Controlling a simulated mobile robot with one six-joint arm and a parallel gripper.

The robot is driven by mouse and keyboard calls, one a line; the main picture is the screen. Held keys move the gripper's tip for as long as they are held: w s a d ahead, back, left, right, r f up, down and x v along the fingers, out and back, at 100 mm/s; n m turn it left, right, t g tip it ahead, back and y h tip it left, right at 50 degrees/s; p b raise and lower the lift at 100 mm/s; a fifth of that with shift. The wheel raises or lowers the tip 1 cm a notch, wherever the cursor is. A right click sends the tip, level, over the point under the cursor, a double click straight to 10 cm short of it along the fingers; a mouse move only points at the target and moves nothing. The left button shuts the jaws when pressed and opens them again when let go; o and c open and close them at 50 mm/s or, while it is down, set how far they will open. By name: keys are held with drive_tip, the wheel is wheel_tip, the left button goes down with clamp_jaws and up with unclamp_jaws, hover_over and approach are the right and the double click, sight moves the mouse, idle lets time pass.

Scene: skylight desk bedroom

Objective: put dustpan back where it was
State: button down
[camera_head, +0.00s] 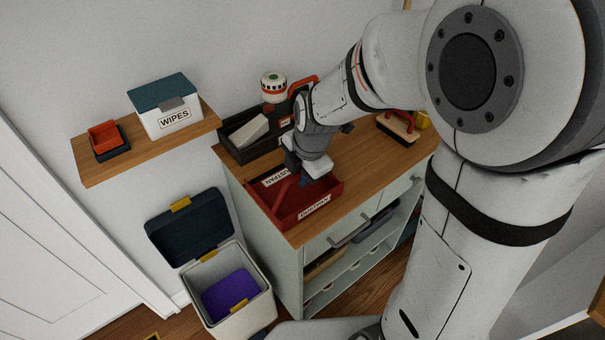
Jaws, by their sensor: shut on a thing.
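A red tray (330,207) with DUSTPAN labels sits at the front left corner of the wood-topped cabinet. My gripper (303,178) points down over this tray, low between its walls. It is shut on a red piece that looks like the dustpan (285,189), which slants down to the left inside the tray. My gripper and wrist hide most of the dustpan, and I cannot tell whether it touches the tray floor.
A dark box (238,153) and a jar (273,87) stand behind the tray. A wall shelf (90,173) holds a WIPES box (167,112). An open bin (261,310) stands on the floor.

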drive_tip(key=shift+f, duration=0.3)
drive_tip(key=c, duration=1.9)
unclamp_jaws()
drive_tip(key=shift+f, duration=0.1)
drive_tip(key=o, duration=0.5)
drive_tip(key=shift+c, duration=0.2)
drive_tip(key=v, duration=1.2)
drive_tip(key=s+d+m, duration=0.5)
drive_tip(key=s+m, duration=0.1)
drive_tip(key=m, duration=0.6)
drive_tip(key=s+d+f+m+h, duration=0.1)
drive_tip(key=s+d+m, duration=0.4)
drive_tip(key=m, duration=0.7)
drive_tip(key=shift+s+d+f+m+t, duration=0.3)
drive_tip(key=shift+s+d+f+m, duration=0.1)
drive_tip(key=shift+s, duration=0.15)
